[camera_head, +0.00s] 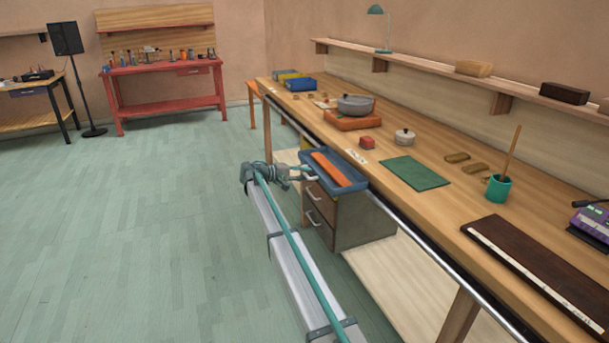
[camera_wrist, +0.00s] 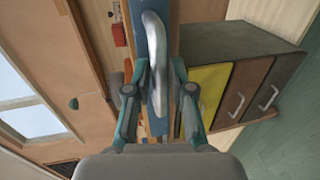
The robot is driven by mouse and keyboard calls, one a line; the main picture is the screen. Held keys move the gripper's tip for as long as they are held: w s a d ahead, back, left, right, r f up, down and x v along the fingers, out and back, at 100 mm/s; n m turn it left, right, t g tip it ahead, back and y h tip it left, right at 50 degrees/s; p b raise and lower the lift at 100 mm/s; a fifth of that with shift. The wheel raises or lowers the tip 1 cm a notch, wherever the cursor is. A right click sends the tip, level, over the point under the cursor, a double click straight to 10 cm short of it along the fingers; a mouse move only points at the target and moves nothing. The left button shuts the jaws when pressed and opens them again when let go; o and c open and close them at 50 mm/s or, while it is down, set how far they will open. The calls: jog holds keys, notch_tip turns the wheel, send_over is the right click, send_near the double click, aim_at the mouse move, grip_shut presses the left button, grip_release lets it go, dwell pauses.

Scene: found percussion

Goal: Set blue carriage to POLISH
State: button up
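The blue carriage (camera_head: 357,187) is a shallow blue tray at the bench's front edge, on the metal rail, with an orange bar (camera_head: 331,169) lying in it. Its pale curved handle (camera_head: 312,179) sticks out at the front. The handle (camera_wrist: 155,50) and the carriage's blue underside or side (camera_wrist: 137,14) fill the middle of the wrist view. My gripper (camera_wrist: 160,68) has its fingers apart, one on each side of the handle; a gap seems to show. A small white label (camera_head: 356,157) lies on the bench near the carriage; its lettering is too small to read.
Drawers (camera_head: 319,213) stand below. The floor at left is clear.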

jog(key=shift+o, duration=0.7)
jog(key=v, duration=1.2)
jog(key=s+d+f+n+y, duration=0.1)
jog(key=s+d+f+y, duration=0.15)
jog(key=s+f, duration=0.55)
jog(key=s+d+f+n+y, duration=0.1)
jog(key=s+f+y, duration=0.2)
jog(key=f, duration=0.8)
jog(key=s+d+f+g+y+p, duration=0.15)
jog(key=s+d+f, duration=0.25)
jog(key=s+f, duration=0.6)
jog(key=s+d+f+g+y+p, duration=0.1)
jog(key=s+d+f+g+y, duration=0.15)
jog(key=s+f, duration=0.75)
jog(key=s+d+f+m+g+y+p, duration=0.1)
jog(key=s+d+f+g, duration=0.15)
jog(key=s, duration=0.85)
jog(key=s+d+f+m+g+y+p, duration=0.1)
jog(key=s+d+f+y, duration=0.15)
jog(key=s, duration=0.85)
jog(key=s+d+m+g+y+p, duration=0.1)
jog(key=s+d+g, duration=0.1)
jog(key=s, duration=1.2)
jog(key=s+d+m+g+p, duration=0.2)
jog(key=s+d, duration=0.1)
jog(key=s, duration=1.1)
jog(key=shift+f+m+y+p, duration=0.15)
jog(key=shift+m+y+p, duration=0.15)
jog(key=shift+y, duration=0.1)
